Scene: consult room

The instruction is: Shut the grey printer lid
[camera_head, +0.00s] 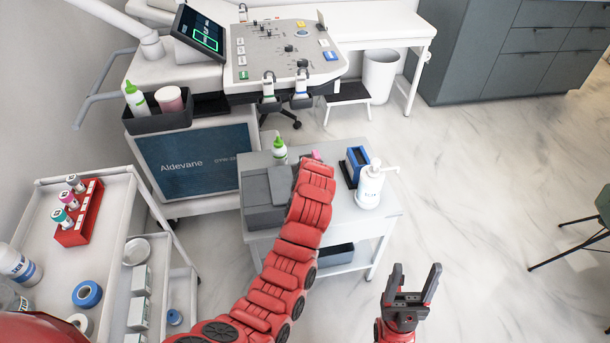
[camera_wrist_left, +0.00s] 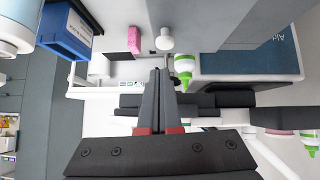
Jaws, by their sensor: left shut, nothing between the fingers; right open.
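The grey printer (camera_head: 262,212) stands on the left part of a small white trolley table in the head view. A lighter grey panel at its right, seemingly the lid (camera_head: 280,186), looks raised; my left arm partly covers it, and its exact angle is unclear. My left gripper is hidden behind its red arm in the head view. In the left wrist view my left gripper (camera_wrist_left: 167,76) is shut and empty, beside a grey slab (camera_wrist_left: 190,22) that may be the lid; contact cannot be told. My right gripper (camera_head: 413,278) is open and empty, low at right, away from the table.
On the trolley table (camera_head: 352,222) stand a pump bottle (camera_head: 369,187), a blue box (camera_head: 357,160), a pink block (camera_wrist_left: 135,40) and a green-capped bottle (camera_head: 279,150). An ultrasound machine (camera_head: 190,160) stands behind; a white cart (camera_head: 110,205) is left.

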